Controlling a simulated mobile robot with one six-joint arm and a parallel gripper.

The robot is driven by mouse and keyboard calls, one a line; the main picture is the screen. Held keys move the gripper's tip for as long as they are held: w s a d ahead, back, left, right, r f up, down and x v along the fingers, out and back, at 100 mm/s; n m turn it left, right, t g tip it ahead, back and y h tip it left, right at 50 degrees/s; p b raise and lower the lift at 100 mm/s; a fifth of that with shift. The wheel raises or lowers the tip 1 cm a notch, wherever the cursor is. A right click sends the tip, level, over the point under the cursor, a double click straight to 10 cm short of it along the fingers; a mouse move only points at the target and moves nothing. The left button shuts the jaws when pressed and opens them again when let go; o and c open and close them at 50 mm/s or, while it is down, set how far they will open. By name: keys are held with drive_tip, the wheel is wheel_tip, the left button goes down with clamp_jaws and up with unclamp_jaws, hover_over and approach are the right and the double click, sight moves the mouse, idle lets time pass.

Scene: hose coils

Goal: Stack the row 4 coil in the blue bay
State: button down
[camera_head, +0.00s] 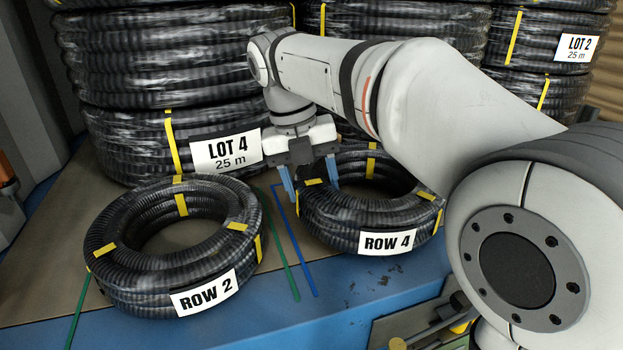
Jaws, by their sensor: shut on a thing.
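The row 4 coil (420,222) is black corrugated hose with yellow ties and a white "ROW 4" label. It is right of the blue line (301,250) on the deck; the rest of the blue marking is hidden. My gripper (315,190) points down with its blue fingers at the coil's left side, and is shut on its ring. The coil looks level; I cannot tell whether it touches the deck.
The row 2 coil (147,281) lies at the left, between green lines (283,251). Tall wrapped hose stacks stand behind, labelled "LOT 4" (120,130) and "LOT 2" (540,95). The blue deck edge (300,325) is in front. My arm hides the right side.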

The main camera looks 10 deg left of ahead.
drive_tip(key=shift+f+b, duration=0.3)
drive_tip(key=shift+f, duration=0.3)
idle(1.4)
drive_tip(key=c, duration=0.6)
unclamp_jaws()
drive_tip(key=shift+o, duration=0.9)
drive_tip(key=shift+f, duration=0.15)
drive_tip(key=shift+p+v, duration=1)
drive_tip(key=shift+v, duration=2.6)
drive_tip(key=v, duration=0.7)
drive_tip(key=shift+r, duration=0.4)
